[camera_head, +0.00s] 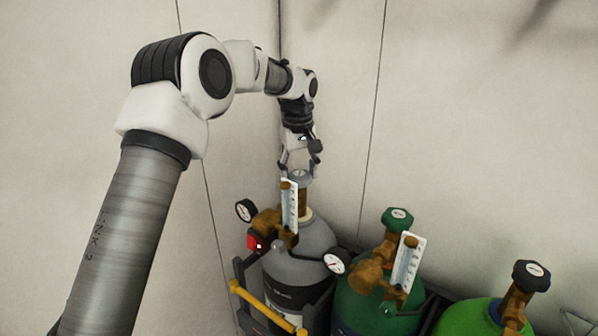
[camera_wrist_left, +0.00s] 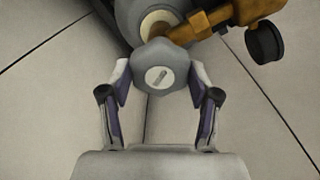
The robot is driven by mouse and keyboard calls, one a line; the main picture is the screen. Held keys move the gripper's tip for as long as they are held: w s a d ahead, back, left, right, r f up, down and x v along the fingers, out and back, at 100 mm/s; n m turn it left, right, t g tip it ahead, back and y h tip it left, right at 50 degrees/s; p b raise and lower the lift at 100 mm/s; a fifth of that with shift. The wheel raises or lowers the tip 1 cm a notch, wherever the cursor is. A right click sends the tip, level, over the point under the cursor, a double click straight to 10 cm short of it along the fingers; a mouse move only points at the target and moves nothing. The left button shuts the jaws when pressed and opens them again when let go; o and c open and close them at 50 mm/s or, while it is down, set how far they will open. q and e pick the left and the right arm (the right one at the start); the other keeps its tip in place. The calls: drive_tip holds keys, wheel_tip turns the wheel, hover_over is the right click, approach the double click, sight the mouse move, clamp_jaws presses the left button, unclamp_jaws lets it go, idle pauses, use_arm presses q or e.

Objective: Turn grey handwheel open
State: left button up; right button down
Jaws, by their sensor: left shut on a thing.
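The grey handwheel (camera_head: 300,176) sits on top of the brass valve of the grey gas cylinder (camera_head: 305,245). My left gripper (camera_head: 297,168) comes down on it from above, with one finger on each side. In the left wrist view the handwheel (camera_wrist_left: 161,68) shows a pale round cap with a dark slot mark, and the fingers of my left gripper (camera_wrist_left: 161,82) are closed on its sides. The cylinder's neck and brass valve (camera_wrist_left: 235,15) show behind it. My right gripper is in neither view.
A brass regulator with gauges (camera_head: 245,211) and a white flow tube (camera_head: 290,205) stands close beside the handwheel. A dark green cylinder (camera_head: 365,308) with a green handwheel (camera_head: 397,219) and a light green cylinder (camera_head: 470,320) with a dark handwheel (camera_head: 531,275) stand to the right. A yellow bar (camera_head: 262,306) crosses in front. Walls stand behind.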

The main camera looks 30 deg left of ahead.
sight(298, 173)
use_arm(q)
drive_tip(key=shift+s+f, duration=0.15)
drive_tip(key=shift+f, duration=0.05)
drive_tip(key=o, duration=1.2)
drive_tip(key=shift+c, duration=0.2)
drive_tip(key=shift+r, duration=0.2)
wheel_tip(298, 173, up, 12)
drive_tip(key=shift+f, duration=0.15)
